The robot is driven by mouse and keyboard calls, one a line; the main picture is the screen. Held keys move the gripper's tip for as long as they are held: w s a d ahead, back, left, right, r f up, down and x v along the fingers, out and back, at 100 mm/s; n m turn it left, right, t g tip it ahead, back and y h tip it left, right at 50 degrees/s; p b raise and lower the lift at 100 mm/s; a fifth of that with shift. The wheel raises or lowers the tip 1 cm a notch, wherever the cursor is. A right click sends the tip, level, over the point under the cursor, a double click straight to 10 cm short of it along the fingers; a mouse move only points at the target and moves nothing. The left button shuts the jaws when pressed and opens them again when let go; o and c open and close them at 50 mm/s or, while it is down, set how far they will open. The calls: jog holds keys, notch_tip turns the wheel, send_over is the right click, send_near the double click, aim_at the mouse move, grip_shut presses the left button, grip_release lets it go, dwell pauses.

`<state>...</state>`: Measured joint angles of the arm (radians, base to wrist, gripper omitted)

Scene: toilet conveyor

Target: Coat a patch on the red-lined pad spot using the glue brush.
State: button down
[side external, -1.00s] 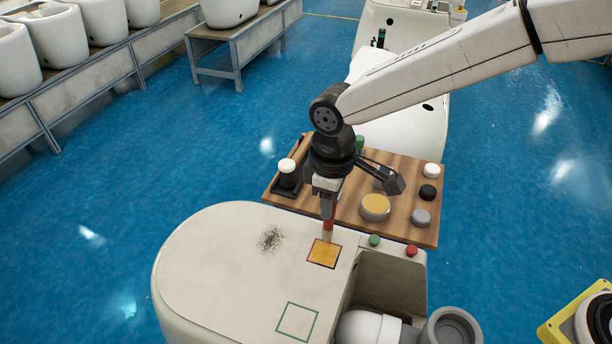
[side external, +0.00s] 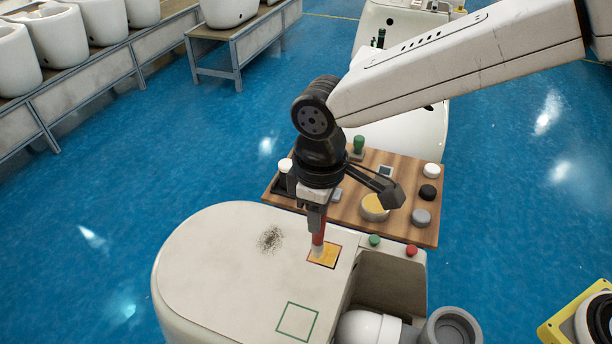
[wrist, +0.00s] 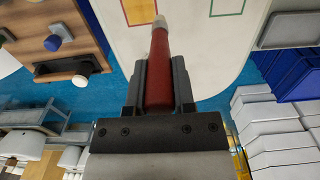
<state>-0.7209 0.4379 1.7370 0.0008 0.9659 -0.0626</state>
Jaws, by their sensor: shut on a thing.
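My gripper (side external: 314,206) is shut on the glue brush (side external: 318,235), which has a red handle and a pale tip. The brush points down and its tip is at the red-lined pad spot (side external: 330,258). The spot is a small square filled with yellow-orange colour on the white toilet body. In the wrist view the red brush handle (wrist: 160,70) sits between both fingers, and part of the red-lined square (wrist: 139,10) shows beyond its tip. I cannot tell whether the tip touches the surface.
A green-lined square (side external: 297,321) and a dark speckled patch (side external: 270,238) lie on the white body (side external: 220,270). Green (side external: 374,240) and red (side external: 411,250) buttons stand near its edge. A wooden board (side external: 400,175) behind carries a yellow-topped pot (side external: 374,207) and several round pieces.

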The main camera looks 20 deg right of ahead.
jog(key=shift+r, duration=2.15)
